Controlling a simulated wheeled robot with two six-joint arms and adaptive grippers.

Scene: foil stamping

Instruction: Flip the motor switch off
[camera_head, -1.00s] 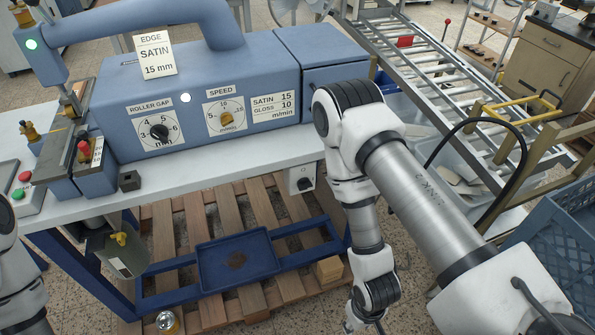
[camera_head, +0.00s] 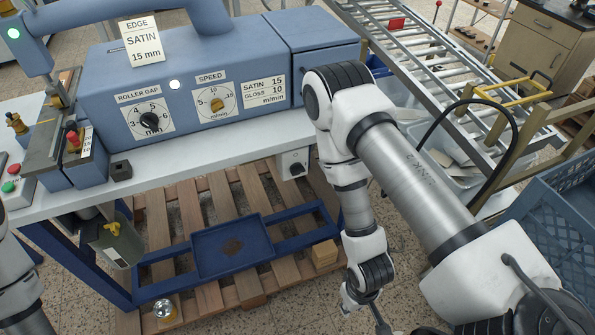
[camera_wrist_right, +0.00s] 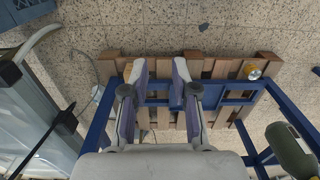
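A small grey switch box (camera_head: 293,163) with a black rotary knob hangs under the front edge of the machine table; its markings are too small to read. A box with a red and a green button (camera_head: 14,185) sits at the table's left end. I cannot tell from labels which is the motor switch. My right arm hangs down in front of the table, right of the grey box, and its gripper is mostly cut off at the bottom of the head view. In the right wrist view my right gripper (camera_wrist_right: 160,72) is open and empty, above the pallet. My left gripper is out of view.
The blue machine (camera_head: 200,80) has roller gap and speed dials. Below the table are a blue tray (camera_head: 233,247), a wooden pallet (camera_head: 180,212) and a hanging grey-green canister (camera_head: 117,243). A roller conveyor (camera_head: 430,60) and blue crate (camera_head: 560,215) stand at right.

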